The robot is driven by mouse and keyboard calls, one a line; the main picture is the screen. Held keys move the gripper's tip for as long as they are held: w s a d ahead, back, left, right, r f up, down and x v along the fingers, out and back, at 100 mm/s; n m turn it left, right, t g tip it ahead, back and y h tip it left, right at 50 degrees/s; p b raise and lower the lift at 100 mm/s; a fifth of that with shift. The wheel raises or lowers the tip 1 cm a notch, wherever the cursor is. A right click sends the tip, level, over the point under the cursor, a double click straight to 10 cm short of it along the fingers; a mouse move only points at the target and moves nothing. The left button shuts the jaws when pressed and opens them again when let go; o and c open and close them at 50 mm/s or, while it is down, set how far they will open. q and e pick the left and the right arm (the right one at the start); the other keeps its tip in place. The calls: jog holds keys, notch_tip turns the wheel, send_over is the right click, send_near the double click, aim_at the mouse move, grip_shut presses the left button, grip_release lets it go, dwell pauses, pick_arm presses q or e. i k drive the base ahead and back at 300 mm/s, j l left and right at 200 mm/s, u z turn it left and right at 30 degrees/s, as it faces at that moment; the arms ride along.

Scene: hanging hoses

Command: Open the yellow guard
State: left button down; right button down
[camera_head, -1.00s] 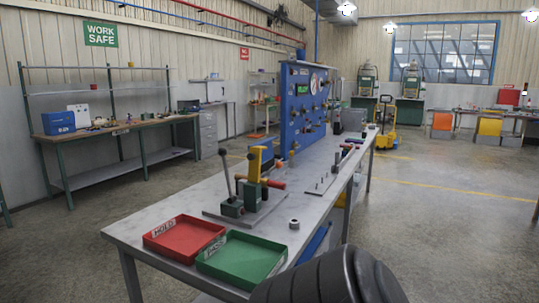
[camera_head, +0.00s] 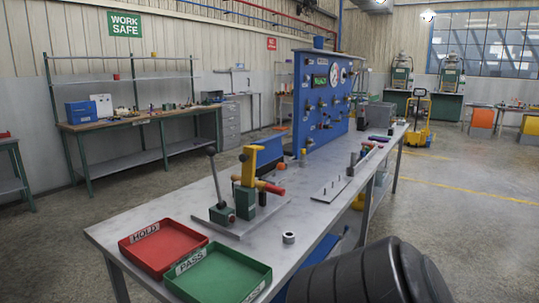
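A yellow upright part (camera_head: 248,167), which looks like the guard, stands on a small fixture on the long grey table. It has a short yellow arm pointing right and a red handle (camera_head: 271,187) below that. Beside it on the same plate (camera_head: 240,227) is a green block (camera_head: 221,214) with a dark, black-knobbed lever (camera_head: 216,172) tilted to the left. I cannot tell how the guard is hinged. Neither of my grippers is in view. A black ribbed part at the bottom right looks like a piece of my own arm.
A red HOLD tray (camera_head: 187,244) and a green PASS tray (camera_head: 236,277) lie at the table's near end. A metal ring (camera_head: 289,237) lies right of the fixture. A blue gauge panel (camera_head: 318,115) stands behind. Open floor (camera_head: 463,235) lies to the right.

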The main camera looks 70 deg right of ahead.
aim_at(248, 159)
jog(key=k+l, duration=0.15)
jog(key=l, duration=0.2)
jog(key=k+l, duration=0.1)
jog(key=l, duration=0.3)
jog(key=k+l, duration=0.15)
jog(key=l, duration=0.2)
jog(key=k+l, duration=0.1)
jog(key=l, duration=0.3)
jog(key=k+l, duration=0.15)
jog(key=l, duration=0.2)
jog(key=k+l, duration=0.1)
jog(key=l, duration=0.25)
jog(key=k+l, duration=0.15)
jog(key=l, duration=0.25)
